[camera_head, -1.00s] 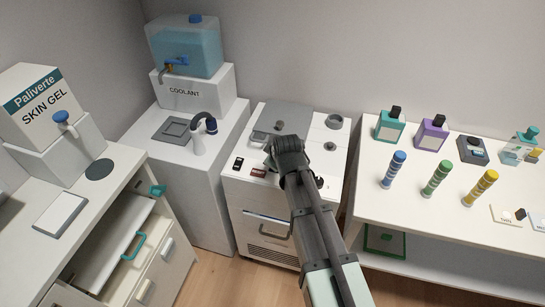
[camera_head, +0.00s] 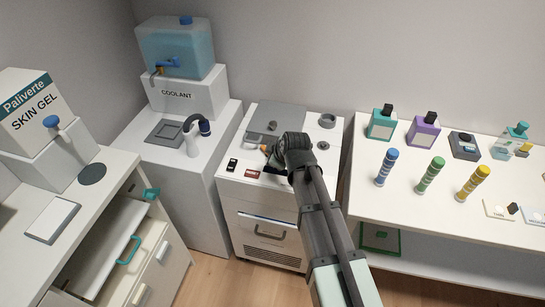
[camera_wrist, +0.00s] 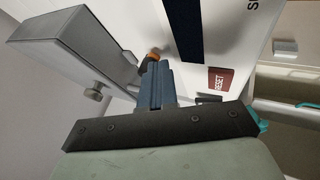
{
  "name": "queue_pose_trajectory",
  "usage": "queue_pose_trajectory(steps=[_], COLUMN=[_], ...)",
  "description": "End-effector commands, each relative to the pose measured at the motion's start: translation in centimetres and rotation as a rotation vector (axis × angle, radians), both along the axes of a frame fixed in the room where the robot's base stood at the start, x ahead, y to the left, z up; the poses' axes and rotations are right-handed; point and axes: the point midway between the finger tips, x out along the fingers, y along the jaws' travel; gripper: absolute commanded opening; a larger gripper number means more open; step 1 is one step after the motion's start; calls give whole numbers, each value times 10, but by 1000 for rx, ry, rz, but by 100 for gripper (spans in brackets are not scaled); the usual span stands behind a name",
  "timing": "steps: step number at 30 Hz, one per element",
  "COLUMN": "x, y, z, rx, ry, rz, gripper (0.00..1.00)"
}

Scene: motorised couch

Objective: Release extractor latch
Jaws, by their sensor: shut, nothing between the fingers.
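The white machine (camera_head: 232,195) with a grey lid (camera_head: 275,117) stands in the middle of the head view; I take it to be the extractor. The lid has a small knob (camera_head: 272,126), and a grey knob (camera_wrist: 97,92) shows beside the grey housing (camera_wrist: 75,45) in the wrist view. My gripper (camera_head: 267,149) is low over the machine's top, just in front of the lid. In the wrist view its blue fingers (camera_wrist: 155,78) are shut and empty. A small orange piece (camera_wrist: 152,56) is at their tips; I cannot tell whether it is the latch or whether they touch.
A red RESET label (camera_wrist: 220,80) and a black switch (camera_head: 232,164) lie near my gripper on the machine's top. The coolant stand (camera_head: 185,95) is to the left. A white table (camera_head: 435,200) with bottles and coloured cylinders is to the right. An open drawer (camera_head: 105,262) is at lower left.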

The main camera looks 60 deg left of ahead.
Motion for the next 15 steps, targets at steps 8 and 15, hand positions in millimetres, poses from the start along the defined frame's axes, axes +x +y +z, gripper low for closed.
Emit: queue_pose_trajectory(steps=[8, 15], x=[1, -1], y=[0, 6], z=[0, 0], rx=[1, 1], ry=[-1, 0], rz=[0, 0], gripper=[0, 0])
